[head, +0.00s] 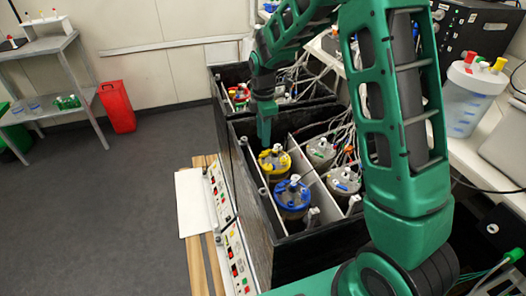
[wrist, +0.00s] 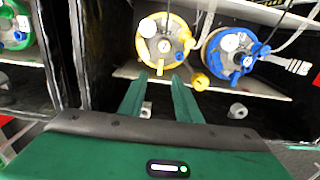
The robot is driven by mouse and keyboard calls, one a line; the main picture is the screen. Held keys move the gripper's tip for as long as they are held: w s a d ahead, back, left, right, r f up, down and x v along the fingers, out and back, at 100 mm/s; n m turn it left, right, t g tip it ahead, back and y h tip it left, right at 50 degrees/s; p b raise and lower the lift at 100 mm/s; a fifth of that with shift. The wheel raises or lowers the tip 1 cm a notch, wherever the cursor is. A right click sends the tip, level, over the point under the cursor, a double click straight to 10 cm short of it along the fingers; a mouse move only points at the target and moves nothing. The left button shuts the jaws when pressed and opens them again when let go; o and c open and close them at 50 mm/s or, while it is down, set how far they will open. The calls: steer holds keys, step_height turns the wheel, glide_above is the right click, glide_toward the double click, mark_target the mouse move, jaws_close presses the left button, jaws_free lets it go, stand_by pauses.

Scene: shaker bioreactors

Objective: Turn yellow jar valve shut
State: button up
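The yellow jar (head: 274,164) stands in a compartment of the black shaker box, its round yellow lid carrying small coloured fittings and a white cap. In the wrist view the yellow jar (wrist: 165,42) is at the top centre, just beyond my fingertips. A small yellow round knob (wrist: 200,82) shows at its lower right; I cannot tell which fitting is the valve or how it is turned. My gripper (wrist: 160,78) is open, with a gap between its two green fingers and nothing held. In the head view my gripper (head: 264,138) points down just above and behind the yellow lid.
A blue-lidded jar (wrist: 237,52) stands close beside the yellow one. A green-lidded jar (wrist: 15,28) is beyond a black wall at the left. Grey-lidded jars (head: 320,150) and cables crowd the right. Control panels (head: 232,240) line the box's left side, with open floor beyond.

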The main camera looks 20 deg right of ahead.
mark_target(263, 156)
step_height(263, 156, down, 7)
steer(key=shift+f, duration=0.2)
stand_by(0.3)
jaws_close()
